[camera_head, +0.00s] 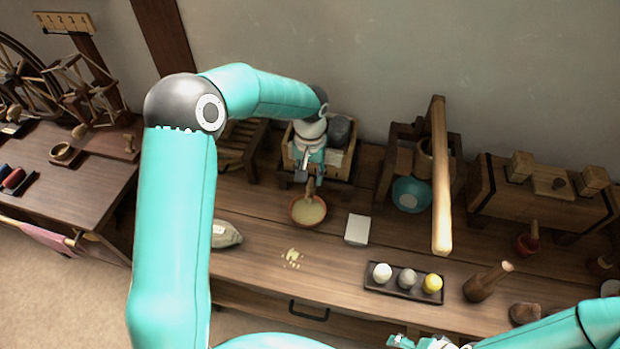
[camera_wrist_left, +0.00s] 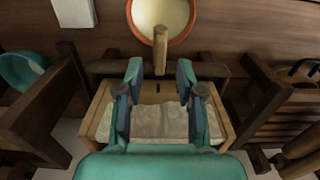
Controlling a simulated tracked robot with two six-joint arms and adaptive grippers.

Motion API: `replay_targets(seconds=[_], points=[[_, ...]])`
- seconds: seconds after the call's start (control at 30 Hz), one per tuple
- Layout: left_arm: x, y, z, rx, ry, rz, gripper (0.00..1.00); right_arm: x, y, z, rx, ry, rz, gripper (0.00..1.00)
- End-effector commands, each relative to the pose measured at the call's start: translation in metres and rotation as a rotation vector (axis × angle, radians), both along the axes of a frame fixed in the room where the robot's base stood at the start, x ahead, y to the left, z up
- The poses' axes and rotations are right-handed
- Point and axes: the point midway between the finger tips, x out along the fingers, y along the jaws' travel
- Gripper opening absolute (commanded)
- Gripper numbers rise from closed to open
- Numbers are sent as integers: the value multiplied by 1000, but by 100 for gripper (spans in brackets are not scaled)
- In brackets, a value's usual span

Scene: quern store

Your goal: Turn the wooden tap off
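A pale wooden peg (camera_head: 308,188), which looks like the tap, stands out over a round bowl of pale meal (camera_head: 307,211) in front of a wooden box (camera_head: 345,163). In the left wrist view the peg (camera_wrist_left: 160,50) lies ahead of the gap between my left fingertips, and the bowl (camera_wrist_left: 183,36) is beyond it. My left gripper (camera_head: 309,172) is over the front of the box; in the wrist view its two fingers (camera_wrist_left: 160,76) are apart with nothing clamped between them. My right gripper (camera_head: 420,343) is partly cut off at the bottom edge, so its fingers are unclear.
A grey stone (camera_head: 340,130) sits in the box. To the right are a white block (camera_head: 357,229), a teal bowl (camera_head: 411,194), a long wooden beam (camera_head: 441,180) and a dark tray (camera_head: 404,293) with three balls. Spilled crumbs (camera_head: 292,258) lie on the open bench front.

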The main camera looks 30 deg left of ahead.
Motion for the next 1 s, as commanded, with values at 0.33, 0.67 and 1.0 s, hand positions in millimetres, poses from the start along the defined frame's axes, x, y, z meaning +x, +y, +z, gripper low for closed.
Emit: replay_targets(seconds=[0.33, 0.67, 1.0], points=[[0, 0, -29, 0, 0, 1, 38, 0, 0, 4, 0, 0, 0, 85], [0, 0, -29, 0, 0, 1, 24, 0, 0, 4, 0, 0, 0, 85], [0, 0, -29, 0, 0, 0, 0, 0, 0, 4, 0, 0, 0, 85]])
